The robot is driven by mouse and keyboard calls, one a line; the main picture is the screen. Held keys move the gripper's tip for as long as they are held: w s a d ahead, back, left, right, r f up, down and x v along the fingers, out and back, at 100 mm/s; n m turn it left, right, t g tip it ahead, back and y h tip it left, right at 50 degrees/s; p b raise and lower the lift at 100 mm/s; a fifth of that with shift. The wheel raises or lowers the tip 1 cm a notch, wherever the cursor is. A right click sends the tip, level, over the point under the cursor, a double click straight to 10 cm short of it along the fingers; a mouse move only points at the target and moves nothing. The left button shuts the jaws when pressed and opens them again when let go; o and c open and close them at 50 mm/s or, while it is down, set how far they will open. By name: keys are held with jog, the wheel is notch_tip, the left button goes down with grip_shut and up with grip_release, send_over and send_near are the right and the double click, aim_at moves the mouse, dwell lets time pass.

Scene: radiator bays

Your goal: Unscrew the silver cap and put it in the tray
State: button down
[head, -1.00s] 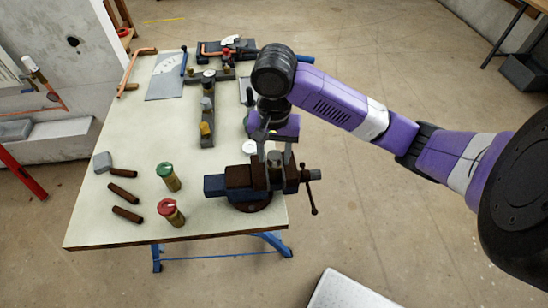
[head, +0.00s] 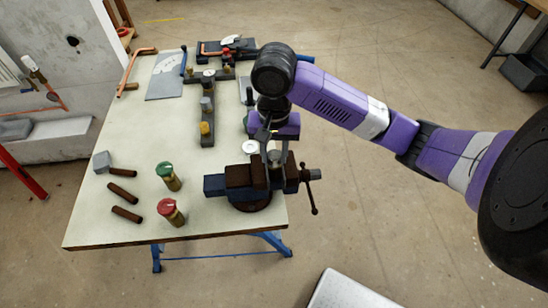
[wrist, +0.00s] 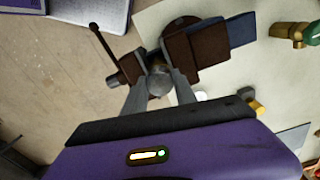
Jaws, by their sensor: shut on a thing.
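A dark brown and blue vise (head: 238,178) stands at the near right corner of the pale workbench (head: 125,215). The silver cap (wrist: 159,84) shows round and grey in the wrist view, over the vise jaws. My gripper (wrist: 158,78) points down over the vise, its two grey fingers shut on the cap from both sides. In the head view, my gripper (head: 273,160) largely hides the cap and whatever is below it. A pale grey, rimmed, tray-like thing (head: 345,292) is cut off at the bottom edge; it seems to show at the top left in the wrist view (wrist: 98,14).
Brass fittings with a green cap (head: 165,169) and a red cap (head: 167,206) stand left of the vise. Several brown bars (head: 122,172) and a grey block (head: 102,162) lie farther left. A dark manifold (head: 207,130) runs behind. A vise handle (head: 313,198) sticks out right.

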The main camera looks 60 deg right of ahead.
aim_at(274, 155)
jog(key=n+b, duration=0.1)
jog(key=n, duration=0.5)
jog(key=shift+f+n+b, duration=0.1)
jog(key=shift+n+b, duration=0.2)
jog(key=shift+n, duration=0.1)
jog(key=n+b, duration=0.2)
jog(key=n, duration=0.4)
jog(key=shift+n, duration=0.4)
jog(key=n+b, duration=0.2)
jog(key=n, duration=0.3)
jog(key=n+b, duration=0.3)
jog(key=n, duration=0.4)
jog(key=shift+b, duration=0.3)
jog(key=shift+n, duration=0.5)
jog(key=shift+r+p, duration=2.45)
jog(key=shift+r, duration=0.25)
